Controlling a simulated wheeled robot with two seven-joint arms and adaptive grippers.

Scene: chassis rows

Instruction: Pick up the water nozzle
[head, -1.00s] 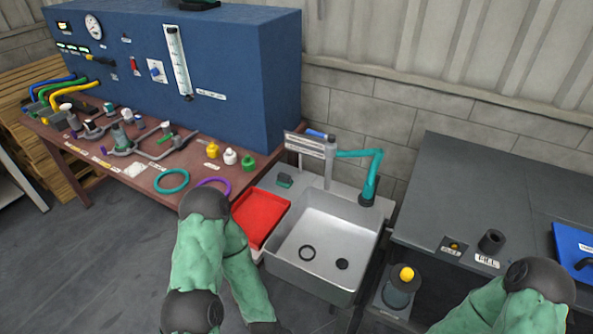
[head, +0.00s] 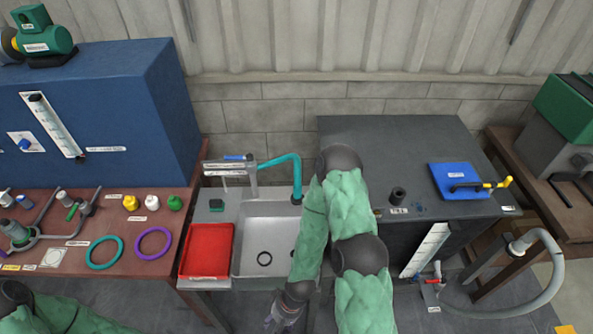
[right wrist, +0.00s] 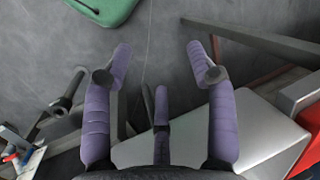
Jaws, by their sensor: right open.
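I cannot tell for sure which part is the water nozzle. A teal spout (head: 284,160) with a dark tip arches over the sink (head: 250,232). A black piece with a yellow end (head: 490,184) lies on a blue pad (head: 452,171) on the dark bench. My right gripper (head: 279,318) is at the bottom of the head view, in front of the sink, partly cut off. In the right wrist view its purple fingers (right wrist: 158,62) are spread and empty, with floor between them. Only part of my left arm shows at the lower left; its gripper is out of view.
A red tray (head: 206,250) sits left of the basin; it also shows in the right wrist view (right wrist: 307,120). The brown table (head: 125,212) holds rings and small coloured caps. A grey hose (head: 545,285) curves beside the dark bench (head: 400,140). Floor in front is free.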

